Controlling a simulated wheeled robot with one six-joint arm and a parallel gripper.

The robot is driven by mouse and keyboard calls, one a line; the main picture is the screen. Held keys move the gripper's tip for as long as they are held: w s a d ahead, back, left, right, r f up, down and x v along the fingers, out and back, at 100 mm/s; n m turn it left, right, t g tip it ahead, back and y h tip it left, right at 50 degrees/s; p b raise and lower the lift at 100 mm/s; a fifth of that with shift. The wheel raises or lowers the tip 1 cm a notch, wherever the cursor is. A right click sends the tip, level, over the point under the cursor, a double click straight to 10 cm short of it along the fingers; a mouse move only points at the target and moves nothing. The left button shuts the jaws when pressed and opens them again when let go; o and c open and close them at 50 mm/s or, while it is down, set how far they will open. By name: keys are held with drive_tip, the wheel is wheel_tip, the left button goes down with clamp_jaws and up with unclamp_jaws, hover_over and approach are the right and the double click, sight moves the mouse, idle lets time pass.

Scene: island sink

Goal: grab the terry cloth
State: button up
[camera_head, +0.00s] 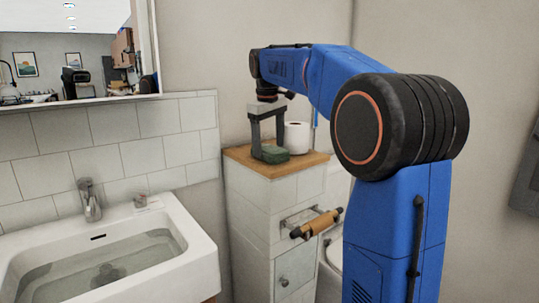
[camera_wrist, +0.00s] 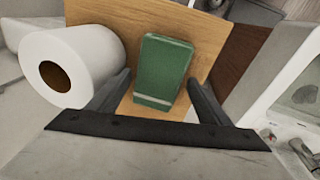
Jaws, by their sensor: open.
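The terry cloth (camera_head: 275,153) is a green folded block lying on the wooden top of a tiled cabinet. In the wrist view the green cloth (camera_wrist: 163,68) has a pale stripe near its lower end. My gripper (camera_head: 266,150) points down over it, with its fingers reaching close to the wooden top. In the wrist view the open gripper (camera_wrist: 160,85) has one finger to each side of the cloth's lower part. There is a gap on both sides, so the fingers look apart from the cloth. Whether they are fully down at cloth height is hard to tell.
A toilet paper roll (camera_head: 297,137) stands close beside the gripper; in the wrist view the roll (camera_wrist: 73,62) is near the left finger. The wooden top (camera_head: 236,154) is small. A sink (camera_head: 180,217) with a faucet (camera_head: 91,200) is at left, and a paper holder (camera_head: 316,223) juts out below.

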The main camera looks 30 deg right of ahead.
drive_tip(key=shift+f, duration=0.5)
drive_tip(key=c, duration=0.8)
